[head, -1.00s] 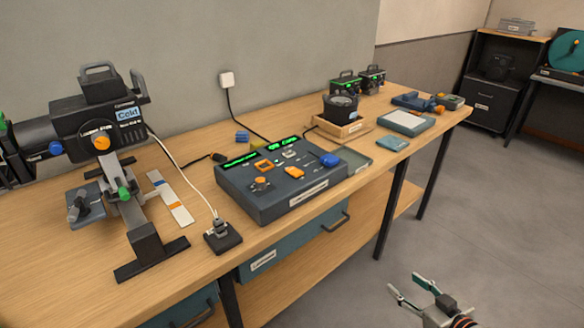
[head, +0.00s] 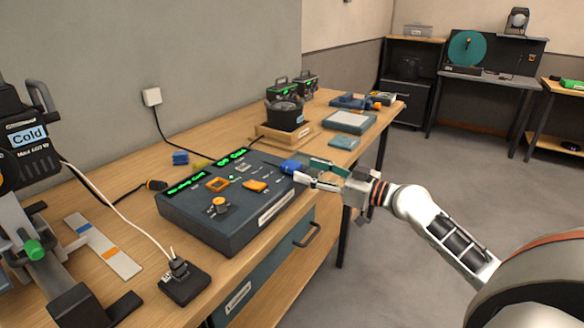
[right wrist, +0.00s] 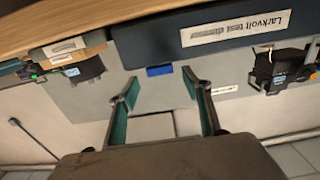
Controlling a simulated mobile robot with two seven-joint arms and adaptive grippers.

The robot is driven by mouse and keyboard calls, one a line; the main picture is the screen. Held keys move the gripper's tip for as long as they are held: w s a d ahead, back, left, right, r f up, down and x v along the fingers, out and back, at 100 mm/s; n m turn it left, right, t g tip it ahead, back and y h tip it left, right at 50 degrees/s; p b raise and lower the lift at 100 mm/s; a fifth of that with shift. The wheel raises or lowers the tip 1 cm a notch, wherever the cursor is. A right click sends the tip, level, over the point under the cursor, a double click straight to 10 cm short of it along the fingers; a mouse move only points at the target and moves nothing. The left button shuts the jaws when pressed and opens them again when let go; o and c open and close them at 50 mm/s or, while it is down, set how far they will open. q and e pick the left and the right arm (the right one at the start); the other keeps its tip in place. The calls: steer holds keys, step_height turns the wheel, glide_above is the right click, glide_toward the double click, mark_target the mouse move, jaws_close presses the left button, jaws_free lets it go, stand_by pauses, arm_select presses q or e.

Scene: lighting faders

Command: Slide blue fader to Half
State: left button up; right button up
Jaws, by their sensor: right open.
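The dark dimmer console (head: 225,240) sits on the wooden bench, with green lit displays along its back. The blue fader cap (head: 290,166) is at the console's right end. Orange fader caps (head: 255,185) sit to its left. My right gripper (head: 312,171) is open at the console's right side, its fingertips close to the blue cap; I cannot tell whether they touch it. In the right wrist view the blue cap (right wrist: 160,71) shows beyond and between the two open fingers (right wrist: 160,85), beside the console's labelled front (right wrist: 235,30). My left gripper is not in view.
A stage lamp (head: 25,135) and a black cable box (head: 184,282) stand on the left of the bench. A wooden tray (head: 285,135) with a dark round device is behind the console. A drawer handle (head: 308,234) sticks out below the bench top.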

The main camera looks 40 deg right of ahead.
mark_target(298, 168)
steer(key=x, duration=0.3)
steer(key=shift+w+a+r+p, duration=0.1)
steer(key=shift+w+a+p, duration=0.05)
steer(key=shift+w+p, duration=0.15)
steer(key=shift+w+a, duration=0.3)
steer(key=shift+w, duration=0.3)
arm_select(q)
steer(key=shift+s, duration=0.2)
arm_select(e)
steer(key=shift+c, duration=0.5)
